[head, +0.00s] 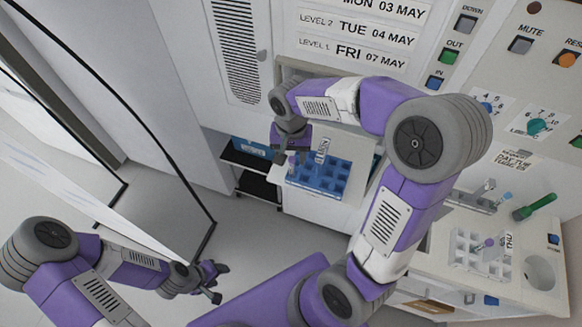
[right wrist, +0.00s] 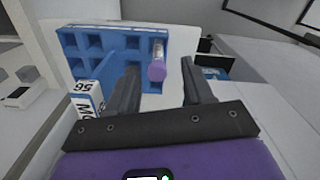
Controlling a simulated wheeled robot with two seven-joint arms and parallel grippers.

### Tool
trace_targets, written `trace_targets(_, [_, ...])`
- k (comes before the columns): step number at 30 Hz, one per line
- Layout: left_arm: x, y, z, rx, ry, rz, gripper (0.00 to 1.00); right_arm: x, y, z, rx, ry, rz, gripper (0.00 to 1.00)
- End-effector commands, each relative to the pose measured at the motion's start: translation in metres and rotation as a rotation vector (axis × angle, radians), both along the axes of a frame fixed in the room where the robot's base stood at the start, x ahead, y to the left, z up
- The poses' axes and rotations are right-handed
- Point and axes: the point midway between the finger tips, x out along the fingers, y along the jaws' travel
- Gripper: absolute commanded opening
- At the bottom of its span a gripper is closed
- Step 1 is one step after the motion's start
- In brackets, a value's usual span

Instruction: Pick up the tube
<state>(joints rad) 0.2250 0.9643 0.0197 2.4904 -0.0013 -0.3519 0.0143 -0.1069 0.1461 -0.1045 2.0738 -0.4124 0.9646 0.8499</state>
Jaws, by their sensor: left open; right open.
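A tube with a purple cap (right wrist: 157,71) stands in a blue rack (right wrist: 101,49), in the right wrist view near the rack's right end. My right gripper (right wrist: 160,78) is open, and the tube shows between its two fingers. I cannot tell whether the fingers touch it. In the head view the blue rack (head: 333,177) sits on a white surface, with my right gripper (head: 285,157) over its left end. The purple cap (head: 292,159) shows there beside the fingers. My left gripper (head: 213,283) is open and empty at the lower left, away from the rack.
A white rack (head: 466,248) with a purple-capped tube stands on the counter at the right, near a green-handled item (head: 535,207). A label block (right wrist: 90,99) stands beside the blue rack. A panel with buttons and date signs (head: 362,27) rises behind.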

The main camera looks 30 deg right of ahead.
Motion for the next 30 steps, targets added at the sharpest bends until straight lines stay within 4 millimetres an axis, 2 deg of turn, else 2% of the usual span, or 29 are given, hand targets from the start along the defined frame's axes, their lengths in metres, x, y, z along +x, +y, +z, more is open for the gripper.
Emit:
trace_targets(3, [0.000,0.000,-0.002,0.000,0.000,0.000,0.51,-0.003,0.000,-0.021,0.000,0.006,-0.001,0.51])
trace_targets(7, [0.000,0.000,-0.003,0.000,0.000,0.000,0.51,-0.003,0.000,-0.037,0.000,0.005,0.000,0.51])
trace_targets(16, [0.000,0.000,-0.004,0.000,0.000,0.000,0.51,-0.002,0.000,-0.041,0.001,0.001,0.000,0.51])
trace_targets(25, [0.000,0.000,-0.004,0.000,0.000,0.000,0.51,-0.002,0.000,-0.041,0.001,0.001,0.000,0.05])
trace_targets(30, [0.000,0.000,-0.004,0.000,0.000,0.000,0.51,-0.002,0.000,-0.041,0.001,0.000,0.000,0.04])
